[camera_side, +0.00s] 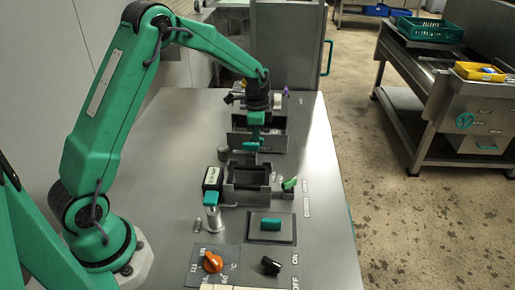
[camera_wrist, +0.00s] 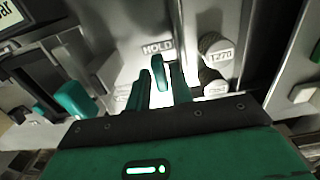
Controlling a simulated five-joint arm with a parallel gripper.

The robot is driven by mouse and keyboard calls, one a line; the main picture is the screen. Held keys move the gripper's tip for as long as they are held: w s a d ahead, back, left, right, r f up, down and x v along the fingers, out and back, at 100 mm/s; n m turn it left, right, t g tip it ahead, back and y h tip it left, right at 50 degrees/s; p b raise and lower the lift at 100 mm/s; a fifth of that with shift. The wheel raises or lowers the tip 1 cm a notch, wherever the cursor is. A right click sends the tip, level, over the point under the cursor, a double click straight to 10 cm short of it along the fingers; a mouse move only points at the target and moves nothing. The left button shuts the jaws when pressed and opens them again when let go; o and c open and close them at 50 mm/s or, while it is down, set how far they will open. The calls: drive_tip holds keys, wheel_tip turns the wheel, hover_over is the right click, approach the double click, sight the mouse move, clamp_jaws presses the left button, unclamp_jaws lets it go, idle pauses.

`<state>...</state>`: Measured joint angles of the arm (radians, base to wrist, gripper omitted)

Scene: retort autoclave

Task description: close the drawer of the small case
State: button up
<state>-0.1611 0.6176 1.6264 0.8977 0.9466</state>
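I cannot tell for sure which part is the small case's drawer. A dark open box (camera_side: 272,141) stands in the middle back of the bench in the side view. My gripper (camera_side: 252,147) is pointing down at its front, near a teal part there. In the wrist view my gripper (camera_wrist: 162,92) has its two fingers apart, with a small upright teal tab (camera_wrist: 158,72) showing between or just beyond their tips, by a HOLD label (camera_wrist: 157,48). Contact with the tab cannot be made out. At left in the wrist view is a dark box with a teal handle (camera_wrist: 75,100).
Nearer stands a second dark frame (camera_side: 248,197) with a green lever (camera_side: 289,184) at its right and a labelled block (camera_side: 212,178) at its left. A teal block on a plate (camera_side: 271,224), an orange knob (camera_side: 212,262) and a black switch (camera_side: 271,266) lie in front. Bench right edge is clear.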

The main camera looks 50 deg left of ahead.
clamp_jaws()
drive_tip(key=shift+w+a+r, duration=0.1)
drive_tip(key=shift+w+a, duration=3.85)
drive_tip(key=shift+w, duration=0.1)
unclamp_jaws()
drive_tip(key=shift+r, duration=0.1)
wheel_tip(320, 180, up, 8)
drive_tip(key=shift+f, duration=0.25)
drive_tip(key=shift+s, duration=0.1)
